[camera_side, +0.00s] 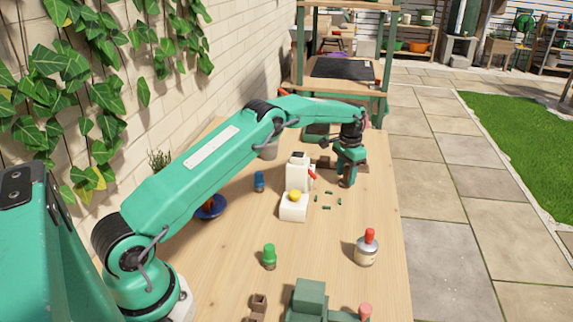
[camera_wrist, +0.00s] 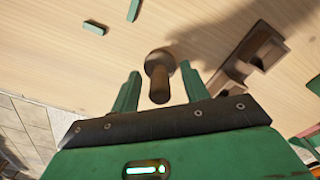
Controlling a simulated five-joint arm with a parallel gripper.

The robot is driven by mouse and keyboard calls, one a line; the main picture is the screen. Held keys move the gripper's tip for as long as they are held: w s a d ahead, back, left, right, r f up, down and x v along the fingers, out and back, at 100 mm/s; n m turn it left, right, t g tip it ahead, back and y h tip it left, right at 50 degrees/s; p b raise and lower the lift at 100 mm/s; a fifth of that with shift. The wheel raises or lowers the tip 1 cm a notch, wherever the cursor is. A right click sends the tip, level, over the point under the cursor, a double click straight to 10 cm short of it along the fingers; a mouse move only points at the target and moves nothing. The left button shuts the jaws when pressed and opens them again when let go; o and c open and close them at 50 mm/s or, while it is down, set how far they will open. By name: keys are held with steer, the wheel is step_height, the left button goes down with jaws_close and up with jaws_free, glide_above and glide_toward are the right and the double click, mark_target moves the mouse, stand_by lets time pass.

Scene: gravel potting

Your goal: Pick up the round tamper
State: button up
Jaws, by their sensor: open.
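The round tamper (camera_wrist: 158,64) is a brown piece with a round head and a narrower handle. In the wrist view it stands between the two green fingers of my gripper (camera_wrist: 161,78), with the handle toward the palm. The fingers are apart, one on each side, and a gap shows on both sides. In the side view my gripper (camera_side: 346,182) points down at the far right part of the table; the tamper cannot be made out there.
A brown block-like holder (camera_wrist: 247,60) lies close right of the tamper in the wrist view. Several small green pieces (camera_side: 328,192) lie near a white device (camera_side: 298,172) with a red lever.

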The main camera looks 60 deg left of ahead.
mark_target(348, 166)
steer(key=shift+c, duration=0.5)
jaws_close()
steer(key=shift+r, duration=0.15)
steer(key=shift+r, duration=1.2)
steer(key=shift+d+r, duration=0.1)
steer(key=shift+r, duration=0.75)
steer(key=s+d+r, duration=0.4)
steer(key=d+r, duration=0.2)
steer(key=d, duration=0.4)
steer(key=shift+d+r, duration=0.35)
steer(key=shift+d, duration=0.05)
